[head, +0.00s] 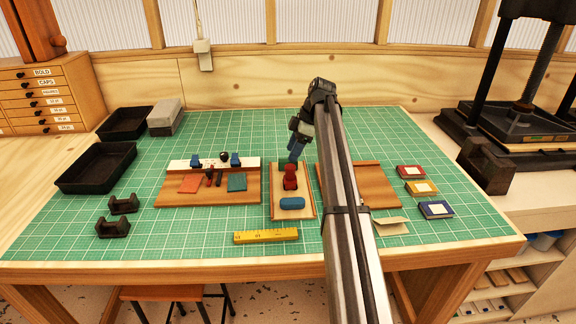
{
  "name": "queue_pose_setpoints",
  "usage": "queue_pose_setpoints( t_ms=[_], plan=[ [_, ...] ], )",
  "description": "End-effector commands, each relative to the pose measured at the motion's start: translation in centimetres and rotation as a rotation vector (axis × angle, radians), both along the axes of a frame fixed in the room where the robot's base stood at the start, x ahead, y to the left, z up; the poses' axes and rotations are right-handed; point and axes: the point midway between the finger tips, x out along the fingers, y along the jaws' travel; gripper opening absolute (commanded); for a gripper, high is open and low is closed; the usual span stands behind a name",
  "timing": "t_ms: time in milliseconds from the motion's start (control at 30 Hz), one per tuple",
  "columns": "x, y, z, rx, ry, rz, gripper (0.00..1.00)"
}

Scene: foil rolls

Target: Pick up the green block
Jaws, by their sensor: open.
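A flat teal-green block (237,182) lies on the left wooden board (170,199), right of an orange flat piece (190,184). It is the only loose green piece that I can make out. My gripper (293,159) hangs over the far end of the narrow middle tray (306,207), to the right of the green block and apart from it. Its jaws are open, and I see nothing held in them. My arm crosses the picture and hides part of the right wooden board (376,182).
A red object (290,178) and a blue rounded piece (292,203) are in the middle tray. A white strip (250,163) with blue clips runs behind the green block. A yellow ruler (266,236) lies in front. Black trays (97,168) stand left.

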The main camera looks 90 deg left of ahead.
Motion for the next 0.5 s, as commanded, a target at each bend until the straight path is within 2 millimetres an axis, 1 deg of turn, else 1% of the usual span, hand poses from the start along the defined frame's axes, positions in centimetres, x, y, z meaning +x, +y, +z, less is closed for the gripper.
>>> queue_pose_setpoints(
  t_ms=[167,233,500],
  plan=[
    [-0.3,0.1,-0.8,0.0,0.0,0.0,0.55],
    [-0.5,0.3,-1.4,0.0,0.0,0.0,0.55],
    [-1.7,0.6,-4.5,0.0,0.0,0.0,0.55]
  ],
)
